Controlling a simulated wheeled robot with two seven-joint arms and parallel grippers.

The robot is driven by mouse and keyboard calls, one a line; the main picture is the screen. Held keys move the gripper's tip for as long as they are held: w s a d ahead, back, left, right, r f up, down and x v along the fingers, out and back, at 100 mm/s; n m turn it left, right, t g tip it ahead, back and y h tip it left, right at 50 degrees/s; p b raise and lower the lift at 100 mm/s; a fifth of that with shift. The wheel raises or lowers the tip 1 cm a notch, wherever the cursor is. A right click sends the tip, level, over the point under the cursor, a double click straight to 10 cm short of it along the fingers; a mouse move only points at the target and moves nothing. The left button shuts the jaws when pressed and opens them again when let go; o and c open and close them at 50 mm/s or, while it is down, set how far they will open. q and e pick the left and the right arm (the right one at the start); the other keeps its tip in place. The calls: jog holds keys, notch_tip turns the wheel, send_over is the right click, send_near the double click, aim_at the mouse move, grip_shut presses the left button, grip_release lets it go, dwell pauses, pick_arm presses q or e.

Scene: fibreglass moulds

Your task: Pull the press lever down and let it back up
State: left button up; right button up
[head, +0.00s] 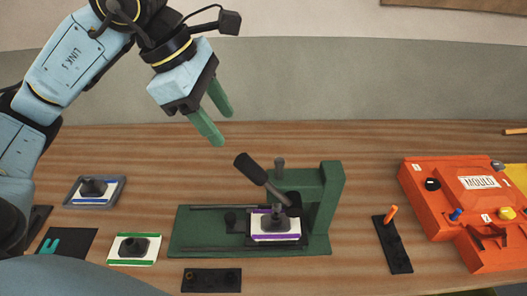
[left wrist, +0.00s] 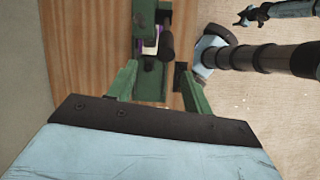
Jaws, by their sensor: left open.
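The green press (head: 325,205) stands on the table in the middle of the head view. Its dark lever (head: 262,178) slants up to the left and ends in a black grip. A white plate with a purple edge (head: 262,237) and a dark knob lies on the press bed under the lever. My left gripper (head: 219,122) has green fingers and is open and empty, above the lever's grip and apart from it. In the left wrist view the fingers (left wrist: 156,82) are spread, with the press (left wrist: 147,50) and lever grip (left wrist: 166,45) beyond them. My right gripper is not seen in the head view.
A green-edged plate (head: 134,249) and a blue-edged plate in a grey tray (head: 121,191) lie left of the press. A black strip (head: 212,280) lies in front. A black holder with an orange peg (head: 392,245) and an orange mould unit (head: 436,208) stand at right.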

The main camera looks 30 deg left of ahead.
aim_at(237, 155)
pick_arm(q)
jog(key=f, duration=0.1)
jog(key=d+f, duration=0.1)
jog(key=f, duration=0.2)
jog(key=shift+s+d, duration=0.25)
jog(key=shift+d, duration=0.05)
jog(key=x, duration=0.3)
jog(key=shift+w+d+f, duration=0.15)
jog(key=shift+w+f, duration=0.05)
jog(key=shift+f, duration=0.05)
jog(key=x, duration=0.3)
jog(key=shift+w+d+f+p, duration=0.1)
jog(key=shift+f+p, duration=0.25)
jog(key=shift+w+d+f, duration=0.15)
jog(key=shift+w+f, duration=0.05)
jog(key=shift+f, duration=0.25)
jog(key=shift+c, duration=0.8)
jog(key=c, duration=0.7)
grip_shut()
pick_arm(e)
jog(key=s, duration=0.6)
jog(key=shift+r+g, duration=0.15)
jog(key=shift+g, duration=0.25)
